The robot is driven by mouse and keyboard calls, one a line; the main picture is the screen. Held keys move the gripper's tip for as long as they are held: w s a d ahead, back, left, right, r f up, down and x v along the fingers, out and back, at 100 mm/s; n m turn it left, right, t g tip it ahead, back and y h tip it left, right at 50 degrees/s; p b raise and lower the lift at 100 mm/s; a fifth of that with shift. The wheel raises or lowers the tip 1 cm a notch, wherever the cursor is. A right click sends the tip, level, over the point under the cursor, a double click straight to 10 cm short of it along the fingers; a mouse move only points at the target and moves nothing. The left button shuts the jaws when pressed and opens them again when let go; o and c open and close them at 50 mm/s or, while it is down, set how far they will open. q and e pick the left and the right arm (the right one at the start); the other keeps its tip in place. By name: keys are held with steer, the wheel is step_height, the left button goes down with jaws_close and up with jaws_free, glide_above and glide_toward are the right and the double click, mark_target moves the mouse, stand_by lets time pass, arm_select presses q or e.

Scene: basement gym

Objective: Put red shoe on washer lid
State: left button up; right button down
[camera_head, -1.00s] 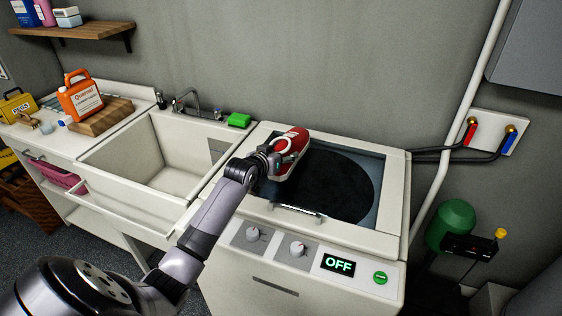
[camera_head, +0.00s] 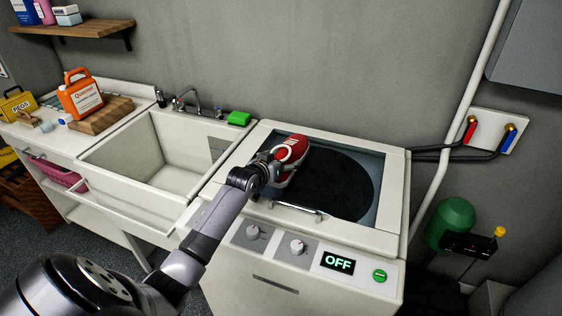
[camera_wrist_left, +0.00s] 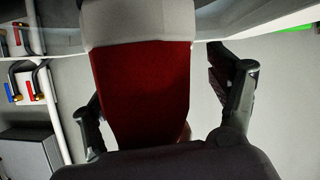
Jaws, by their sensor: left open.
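The red shoe (camera_head: 291,152) with a pale sole edge rests on the dark lid window at the left of the washer lid (camera_head: 393,184). It also fills the middle of the left wrist view (camera_wrist_left: 140,85). My left gripper (camera_head: 279,160) is at the near left end of the shoe. In the left wrist view its fingers (camera_wrist_left: 165,98) stand apart on either side of the shoe, with a gap visible on the right. The gripper and arm hide part of the shoe's near end. My right gripper does not show.
A deep sink (camera_head: 166,152) with a tap is left of the washer, and a green sponge (camera_head: 239,119) lies on its back rim. An orange jug (camera_head: 82,97) stands on the left counter. The lid handle (camera_head: 297,211) is at the lid's front. The lid's right side is clear.

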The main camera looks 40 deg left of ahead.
arm_select(q)
steer(key=shift+s, duration=0.1)
steer(key=b+v, duration=0.1)
steer(key=v, duration=1.1)
steer(key=shift+f, duration=0.1)
stand_by(0.3)
